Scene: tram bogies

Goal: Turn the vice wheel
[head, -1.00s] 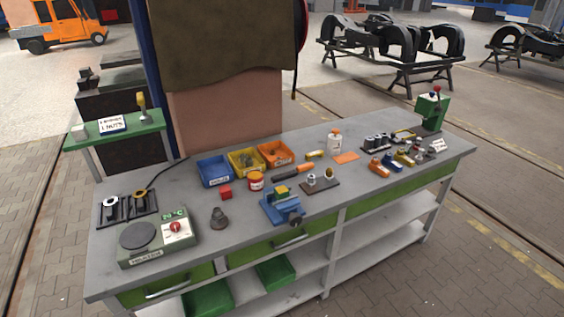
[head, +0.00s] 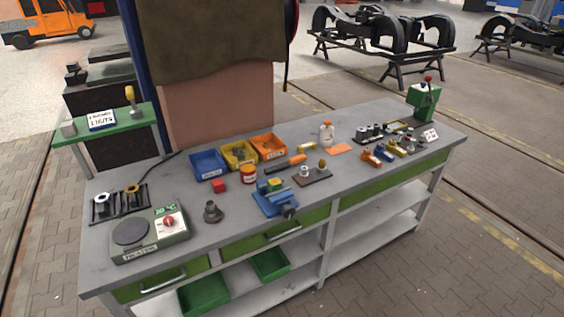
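A blue vice (head: 273,201) stands near the front edge of the grey workbench (head: 238,222), about mid-length. A yellow and green piece (head: 271,184) sits at the top of its jaws; I cannot tell whether it is clamped. The dark vice wheel (head: 289,211) is at the vice's front end, facing the bench's front edge. Neither of my grippers shows in the head view.
Blue, yellow and orange bins (head: 240,155) stand behind the vice. A red and white can (head: 249,174), a red block (head: 219,186) and a dark conical part (head: 212,211) are close by. A heater (head: 148,233) is at the left end. Paved floor lies in front.

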